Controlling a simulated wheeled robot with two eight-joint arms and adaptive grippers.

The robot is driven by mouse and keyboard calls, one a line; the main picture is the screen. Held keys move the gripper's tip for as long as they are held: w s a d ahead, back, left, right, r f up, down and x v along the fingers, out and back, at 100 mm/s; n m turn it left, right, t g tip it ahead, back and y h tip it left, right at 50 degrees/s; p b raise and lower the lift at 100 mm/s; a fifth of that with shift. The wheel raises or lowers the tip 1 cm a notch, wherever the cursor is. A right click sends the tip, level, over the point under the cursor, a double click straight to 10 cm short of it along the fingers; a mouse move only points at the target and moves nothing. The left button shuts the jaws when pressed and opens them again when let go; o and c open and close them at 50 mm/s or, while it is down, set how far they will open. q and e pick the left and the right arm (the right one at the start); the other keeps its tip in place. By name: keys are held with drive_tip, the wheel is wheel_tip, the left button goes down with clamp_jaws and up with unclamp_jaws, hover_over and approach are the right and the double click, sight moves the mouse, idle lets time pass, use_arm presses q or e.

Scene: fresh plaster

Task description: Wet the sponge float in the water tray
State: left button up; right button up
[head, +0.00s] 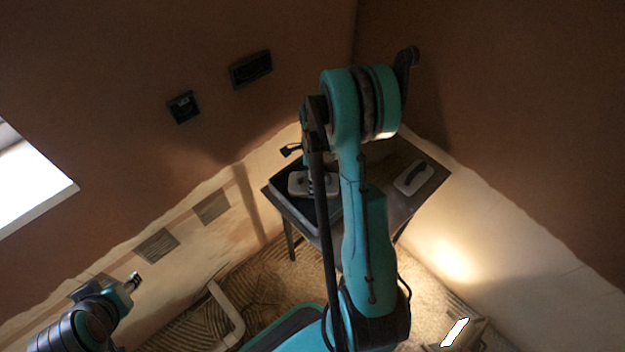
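The water tray (278,187) is a dark, shallow rectangular box on the left half of a small dark table in the corner. The sponge float (297,183), a pale rounded slab, is at the tray, within its outline. Whether its underside touches water is hidden. My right arm rises through the middle of the view and bends down over the tray. My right gripper (313,172) is at the top of the sponge float and appears shut on it, with the fingertips partly hidden. My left gripper (133,283) is at the lower left, far from the table; its fingers are too small to judge.
A second pale float with a dark handle (414,178) lies on the right part of the table (397,208). Walls rise close behind the table, with two dark wall boxes (250,69) (184,106). A pale pipe-like piece (228,315) is low at the left.

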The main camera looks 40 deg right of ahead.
drive_tip(key=shift+f+b, duration=0.45)
idle(0.9)
idle(1.5)
drive_tip(key=shift+r+p, duration=1.95)
drive_tip(key=shift+r, duration=1.55)
